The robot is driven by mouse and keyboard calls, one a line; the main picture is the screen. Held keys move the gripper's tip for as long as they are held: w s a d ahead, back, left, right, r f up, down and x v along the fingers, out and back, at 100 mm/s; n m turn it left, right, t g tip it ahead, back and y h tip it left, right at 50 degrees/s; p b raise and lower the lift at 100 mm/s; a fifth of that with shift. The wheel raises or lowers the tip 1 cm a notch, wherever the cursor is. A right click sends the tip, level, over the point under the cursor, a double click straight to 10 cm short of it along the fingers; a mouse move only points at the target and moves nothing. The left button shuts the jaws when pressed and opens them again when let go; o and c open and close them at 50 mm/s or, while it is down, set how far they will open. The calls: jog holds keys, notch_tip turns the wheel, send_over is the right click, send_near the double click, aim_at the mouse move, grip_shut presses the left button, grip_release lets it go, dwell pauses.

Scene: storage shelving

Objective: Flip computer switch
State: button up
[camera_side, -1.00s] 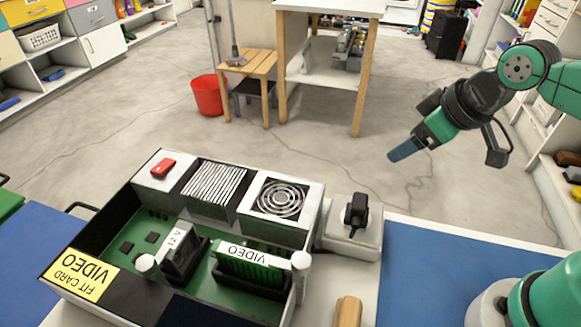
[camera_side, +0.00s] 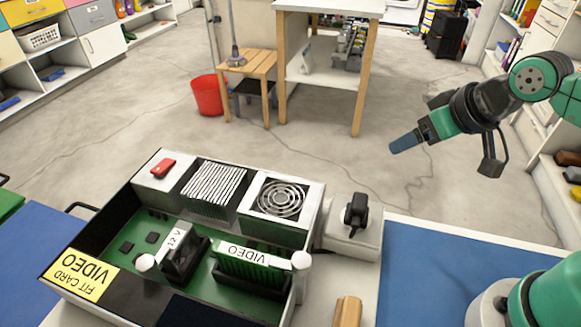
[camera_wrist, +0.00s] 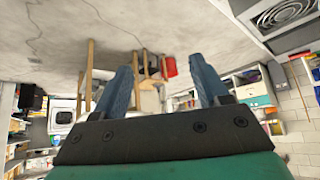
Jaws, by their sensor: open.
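The red switch (camera_side: 163,168) sits on the white block at the back left corner of the open computer case (camera_side: 130,190), in the side view. My gripper (camera_side: 391,149) is up in the air to the right of the case and well apart from the switch. In the wrist view its two blue fingers (camera_wrist: 163,85) are spread with nothing between them. The wrist view shows part of the fan unit (camera_wrist: 287,14) at the top right. The switch is not in the wrist view.
The case holds a fan (camera_side: 281,199), a 12 V block (camera_side: 176,252) and a VIDEO card (camera_side: 252,258). A black plug stands in a white socket box (camera_side: 352,238) beside it. A wooden handle (camera_side: 347,312) lies in front.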

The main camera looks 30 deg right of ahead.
jog(key=shift+r, duration=0.1)
jog(key=c, duration=0.5)
jog(key=shift+w+a+r+n+y, duration=0.3)
jog(key=shift+w+a+r+n, duration=0.1)
jog(key=shift+w+a+r, duration=0.35)
grip_shut()
jog(key=w+a+r+n+y, duration=0.1)
jog(key=w+a+n+y, duration=0.1)
jog(key=w+a, duration=0.3)
jog(key=w+a+r+n+g+y, duration=0.1)
jog(key=w+a, duration=0.4)
jog(key=a, duration=0.7)
jog(key=w+a+r+n+y, duration=0.1)
jog(key=w+a+n+y, duration=0.2)
jog(key=a, duration=0.5)
jog(key=shift+w+a+r+n+g+y, duration=0.2)
jog(key=shift+w+a+n+g+y, duration=0.15)
jog(key=shift+w+n, duration=0.55)
jog(key=shift+w+d, duration=0.1)
